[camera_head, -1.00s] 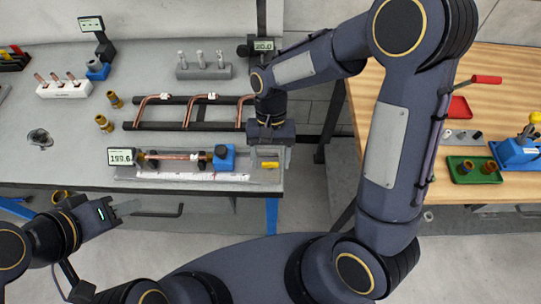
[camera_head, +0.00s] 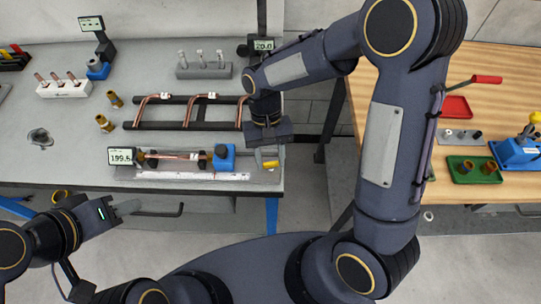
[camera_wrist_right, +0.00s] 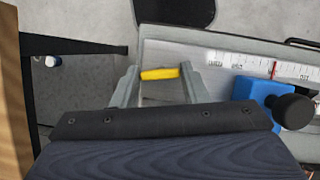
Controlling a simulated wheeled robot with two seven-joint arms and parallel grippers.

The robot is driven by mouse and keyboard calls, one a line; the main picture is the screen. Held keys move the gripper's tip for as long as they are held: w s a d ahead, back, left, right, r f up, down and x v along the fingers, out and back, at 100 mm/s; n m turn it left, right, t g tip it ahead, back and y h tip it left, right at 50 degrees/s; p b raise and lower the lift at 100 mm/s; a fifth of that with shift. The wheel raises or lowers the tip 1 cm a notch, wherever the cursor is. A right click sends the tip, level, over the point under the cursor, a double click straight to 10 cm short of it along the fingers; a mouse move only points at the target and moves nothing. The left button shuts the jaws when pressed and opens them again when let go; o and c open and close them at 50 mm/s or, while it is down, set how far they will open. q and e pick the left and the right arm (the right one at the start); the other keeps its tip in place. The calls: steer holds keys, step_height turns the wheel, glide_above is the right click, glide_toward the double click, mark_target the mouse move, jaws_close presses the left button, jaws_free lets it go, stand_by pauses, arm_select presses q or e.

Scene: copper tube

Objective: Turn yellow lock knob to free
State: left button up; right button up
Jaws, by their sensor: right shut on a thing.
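The yellow lock knob (camera_head: 271,165) sits at the right end of the grey measuring fixture (camera_head: 180,187), near the bench's front right corner. In the right wrist view the knob (camera_wrist_right: 160,74) is a short yellow bar between the two finger tips. My right gripper (camera_wrist_right: 160,78) is shut on it, a finger at each end. In the head view the right gripper (camera_head: 266,156) comes down from above, slightly tilted. A blue block (camera_head: 224,158) and a copper tube (camera_head: 175,156) are on the fixture. My left gripper (camera_head: 124,209) is in front of the bench, away from the knob; its jaw gap is unclear.
A small display (camera_head: 121,157) at the fixture's left end reads about 199.6. A black rack (camera_head: 168,125) with bent copper tubes lies behind. The wooden table (camera_head: 440,190) with a green tray (camera_head: 473,170) stands right, across a floor gap. Brass fittings (camera_head: 105,123) stand left of the rack.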

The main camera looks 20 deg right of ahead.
steer(key=n+h, duration=0.1)
steer(key=n, duration=0.2)
steer(key=shift+a+n, duration=0.15)
steer(key=shift+n, duration=0.15)
steer(key=n+t+h, duration=0.1)
steer(key=n+h, duration=0.1)
steer(key=n, duration=0.2)
steer(key=shift+a+n+b, duration=0.1)
steer(key=shift+n+b, duration=0.2)
steer(key=n+t+h, duration=0.1)
steer(key=n, duration=0.2)
steer(key=shift+n, duration=0.3)
steer(key=shift+s+a+n+t+h+b, duration=0.15)
steer(key=shift+n+t+b, duration=0.15)
steer(key=shift+n, duration=0.6)
steer(key=shift+d+n+t+h+b, duration=0.15)
steer(key=shift+n+t, duration=0.25)
steer(key=shift+n, duration=0.5)
steer(key=shift+a, duration=0.1)
steer(key=o, duration=1)
steer(key=v, duration=0.8)
steer(key=shift+b, duration=0.35)
